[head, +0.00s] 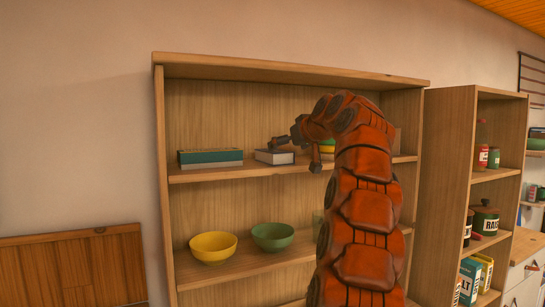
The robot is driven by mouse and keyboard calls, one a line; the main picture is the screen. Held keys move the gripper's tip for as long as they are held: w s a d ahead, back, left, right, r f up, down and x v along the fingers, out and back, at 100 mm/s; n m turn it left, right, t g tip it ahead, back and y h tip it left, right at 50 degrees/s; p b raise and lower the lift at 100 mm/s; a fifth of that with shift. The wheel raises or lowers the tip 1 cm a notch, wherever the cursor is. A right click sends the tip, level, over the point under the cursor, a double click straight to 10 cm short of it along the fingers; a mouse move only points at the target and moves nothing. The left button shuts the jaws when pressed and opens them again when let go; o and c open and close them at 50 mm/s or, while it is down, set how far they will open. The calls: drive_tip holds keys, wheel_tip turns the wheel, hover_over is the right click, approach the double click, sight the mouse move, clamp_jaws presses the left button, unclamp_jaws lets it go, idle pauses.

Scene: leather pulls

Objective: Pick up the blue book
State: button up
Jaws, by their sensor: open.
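A dark blue book (274,157) with pale page edges lies flat on the upper shelf (222,171) of the wooden bookcase. My gripper (296,154) is open, with its fingers spread at the right end of this book. One finger shows above the book's top right and the other lower, in front of the shelf edge. I cannot tell whether either finger touches the book. My red-orange arm hides the shelf to the right.
A teal book (210,157) lies left of the blue one, with a gap between. A yellow-green item (327,147) is partly hidden behind my arm. Yellow (213,247) and green (272,237) bowls stand on the shelf below. Another shelf unit (446,180) stands at the right.

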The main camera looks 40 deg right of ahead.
drive_tip(key=shift+w+a+f+p, duration=0.1)
drive_tip(key=shift+w+f+p, duration=0.05)
drive_tip(key=shift+w, duration=0.45)
drive_tip(key=shift+w+a+f+p, duration=0.1)
drive_tip(key=shift+w+f+p, duration=0.05)
drive_tip(key=shift+w, duration=0.4)
drive_tip(key=x, duration=0.1)
drive_tip(key=p+x, duration=0.1)
drive_tip(key=x, duration=0.2)
drive_tip(key=shift+w+a+f, duration=0.1)
drive_tip(key=shift+w+a, duration=0.1)
drive_tip(key=shift+w, duration=0.15)
drive_tip(key=shift+s, duration=0.1)
drive_tip(key=c, duration=1.3)
